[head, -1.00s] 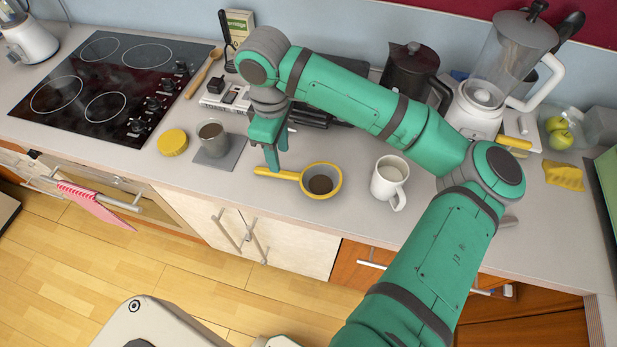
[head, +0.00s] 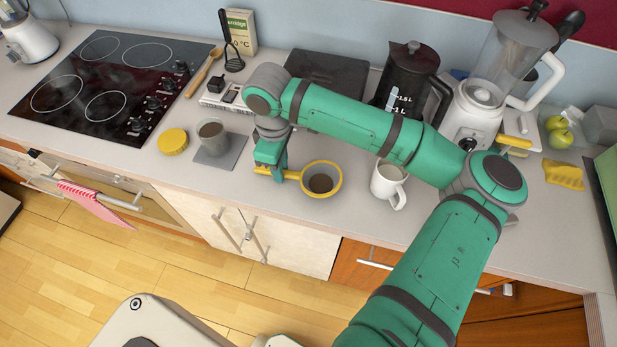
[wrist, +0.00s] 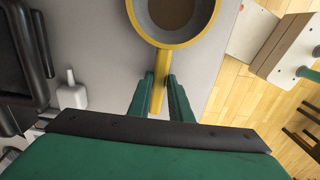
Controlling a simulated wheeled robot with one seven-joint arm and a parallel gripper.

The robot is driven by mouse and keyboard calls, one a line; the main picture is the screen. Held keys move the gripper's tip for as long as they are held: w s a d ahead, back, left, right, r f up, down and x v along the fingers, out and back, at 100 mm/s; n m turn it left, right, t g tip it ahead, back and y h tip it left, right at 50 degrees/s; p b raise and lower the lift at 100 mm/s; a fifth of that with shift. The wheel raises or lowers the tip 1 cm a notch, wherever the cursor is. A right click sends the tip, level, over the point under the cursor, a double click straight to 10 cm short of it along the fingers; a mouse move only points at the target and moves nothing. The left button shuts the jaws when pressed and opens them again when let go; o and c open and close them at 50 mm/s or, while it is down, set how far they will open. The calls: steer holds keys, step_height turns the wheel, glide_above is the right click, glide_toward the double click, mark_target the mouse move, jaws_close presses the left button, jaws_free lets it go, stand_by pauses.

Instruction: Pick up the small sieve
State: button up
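The small sieve is a round yellow-rimmed bowl (head: 321,181) with a grey-brown inside and a straight yellow handle, lying on the grey counter. In the wrist view its bowl (wrist: 178,42) is at the top and its handle (wrist: 159,82) runs down between my fingers. My gripper (head: 275,172) is low over the counter at the handle, left of the bowl. In the wrist view my gripper (wrist: 160,84) has one finger on each side of the handle and looks open. Whether the fingertips touch the handle is hard to tell.
A white mug (head: 387,182) stands just right of the sieve. A cup (head: 212,136) on a grey mat and a yellow round lid (head: 172,141) are to the left. A black kettle (head: 408,85) and a blender (head: 490,100) stand behind. The counter's front edge is close.

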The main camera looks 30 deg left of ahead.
steer(key=shift+d, duration=0.1)
jaws_close()
steer(key=shift+r, duration=0.1)
